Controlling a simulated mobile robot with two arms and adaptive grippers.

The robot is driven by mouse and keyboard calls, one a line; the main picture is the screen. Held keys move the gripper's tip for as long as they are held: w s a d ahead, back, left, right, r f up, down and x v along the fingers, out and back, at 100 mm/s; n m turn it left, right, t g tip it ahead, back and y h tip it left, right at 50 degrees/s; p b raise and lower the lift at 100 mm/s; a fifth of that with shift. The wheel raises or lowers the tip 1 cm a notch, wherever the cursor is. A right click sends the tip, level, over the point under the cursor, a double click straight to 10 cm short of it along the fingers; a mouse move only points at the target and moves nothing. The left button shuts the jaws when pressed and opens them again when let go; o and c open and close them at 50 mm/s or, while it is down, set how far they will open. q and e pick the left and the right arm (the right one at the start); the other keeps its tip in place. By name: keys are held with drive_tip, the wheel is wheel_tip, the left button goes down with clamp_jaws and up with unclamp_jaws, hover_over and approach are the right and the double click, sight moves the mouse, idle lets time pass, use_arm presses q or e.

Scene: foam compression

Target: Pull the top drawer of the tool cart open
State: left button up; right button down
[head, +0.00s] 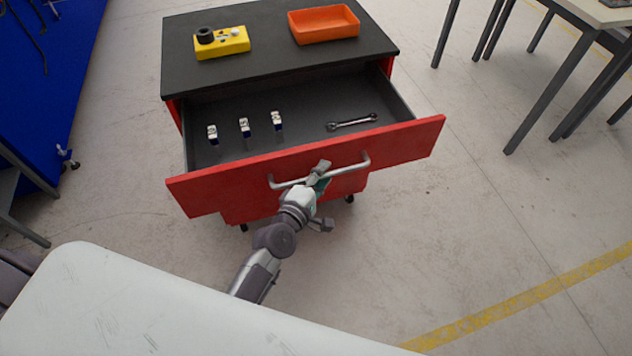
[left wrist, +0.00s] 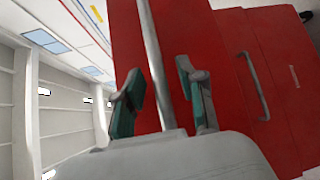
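The red tool cart has a dark top (head: 270,30). Its top drawer (head: 415,143) is pulled well out in the head view, with its inside showing. The silver bar handle (head: 345,169) crosses the drawer's red front. My left gripper (head: 319,177) is at the middle of this handle. In the left wrist view the handle bar (left wrist: 153,55) runs between the two fingers of my left gripper (left wrist: 161,98), with gaps visible on both sides. The fingers stand apart, around the bar rather than clamped on it. My right gripper is not in view.
The drawer holds several small upright blocks (head: 244,127) and a wrench (head: 351,122). A yellow box (head: 223,43) and an orange tray (head: 324,24) sit on the cart top. Table legs (head: 535,95) stand at right. Floor right of the cart is clear.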

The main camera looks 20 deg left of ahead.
use_arm(q)
drive_tip(key=v, duration=1.2)
drive_tip(key=shift+f, duration=0.15)
drive_tip(key=s+a+f+m+g, duration=0.1)
drive_tip(key=s+f+m+g, duration=0.35)
drive_tip(key=f, duration=0.85)
drive_tip(key=s+f+m+g, duration=0.3)
drive_tip(key=s+f+m, duration=0.15)
drive_tip(key=f, duration=0.95)
drive_tip(key=s+a+f+m+g+y, duration=0.1)
drive_tip(key=s+a+f+m+g, duration=0.1)
drive_tip(key=s+f, duration=0.3)
drive_tip(key=s+a+f+m+g+y, duration=0.1)
drive_tip(key=s+f+m, duration=0.4)
drive_tip(key=s, duration=0.6)
drive_tip(key=s+a+f+m+g+y, duration=0.1)
drive_tip(key=s+a+f+m+g, duration=0.2)
drive_tip(key=s+f, duration=0.4)
drive_tip(key=shift+s+a+m+g, duration=0.4)
drive_tip(key=shift+s+a+g, duration=0.1)
drive_tip(key=shift+s+g, duration=0.3)
